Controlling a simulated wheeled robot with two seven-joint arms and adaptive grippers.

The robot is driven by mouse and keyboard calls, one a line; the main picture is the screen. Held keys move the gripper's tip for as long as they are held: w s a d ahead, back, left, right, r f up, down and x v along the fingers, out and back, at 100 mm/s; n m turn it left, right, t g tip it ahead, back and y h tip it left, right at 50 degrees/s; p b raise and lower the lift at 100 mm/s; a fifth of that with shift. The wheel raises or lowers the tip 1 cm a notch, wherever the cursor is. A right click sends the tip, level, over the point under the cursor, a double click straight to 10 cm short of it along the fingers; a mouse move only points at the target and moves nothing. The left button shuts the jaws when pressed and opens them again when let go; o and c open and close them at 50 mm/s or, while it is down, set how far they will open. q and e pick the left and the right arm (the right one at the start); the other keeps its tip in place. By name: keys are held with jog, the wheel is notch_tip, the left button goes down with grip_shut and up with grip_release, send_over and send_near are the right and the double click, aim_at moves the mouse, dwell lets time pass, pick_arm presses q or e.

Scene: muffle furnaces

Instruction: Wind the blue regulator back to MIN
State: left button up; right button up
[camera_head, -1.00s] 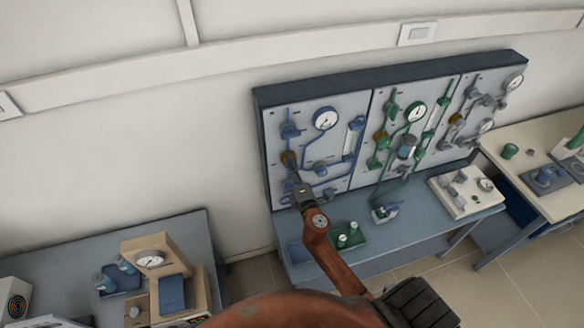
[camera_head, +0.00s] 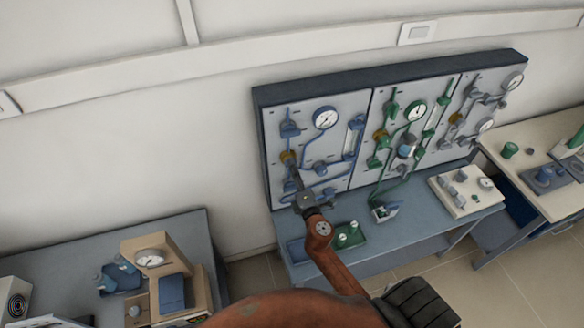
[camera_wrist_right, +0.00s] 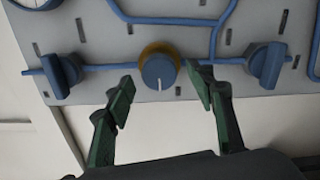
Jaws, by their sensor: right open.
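The blue regulator (camera_wrist_right: 158,71) is a round blue knob with a brass-yellow collar on the grey panel, centred in the right wrist view. A white pointer line on its face points down in that view; no MIN lettering is readable. In the head view it shows as a small brass spot (camera_head: 288,157) on the left panel section. My right gripper (camera_wrist_right: 160,88) is open, with its green-padded fingers on either side of the knob and visible gaps to it. In the head view my right gripper (camera_head: 294,175) is just below the regulator. My left gripper is out of view.
Blue valve handles sit left (camera_wrist_right: 62,74) and right (camera_wrist_right: 266,65) of the knob, along blue pipes. A round gauge (camera_head: 325,118) is above. A green tray (camera_head: 349,237) stands on the bench below. The green panel section (camera_head: 405,130) is to the right.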

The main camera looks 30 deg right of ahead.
jog(key=v, duration=0.9)
jog(key=shift+s, duration=0.15)
